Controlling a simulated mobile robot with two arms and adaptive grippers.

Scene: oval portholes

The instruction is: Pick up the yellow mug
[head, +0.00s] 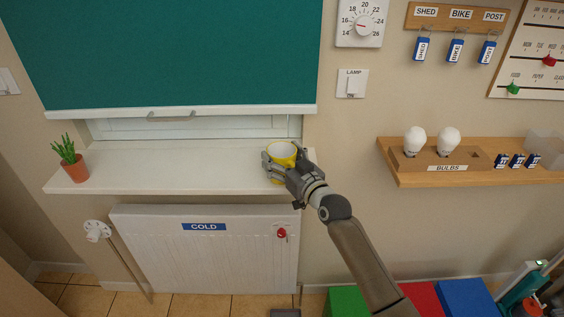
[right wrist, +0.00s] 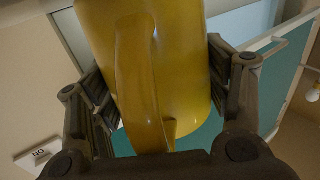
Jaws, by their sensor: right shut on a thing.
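The yellow mug (head: 283,152) has a pale inside and is at the right end of the white windowsill in the head view. My right gripper (head: 279,165) is shut on it, with fingers on both sides. In the right wrist view the mug (right wrist: 190,60) fills the middle between the finger pads, its handle (right wrist: 138,80) facing the camera. I cannot tell whether the mug's base touches the sill. My left gripper is not in view.
A potted plant (head: 75,165) stands at the left end of the windowsill (head: 180,165). A green blind (head: 180,50) hangs above, and a radiator (head: 200,255) is below. A wooden shelf with bulbs (head: 430,175) is on the right wall. The sill between plant and mug is clear.

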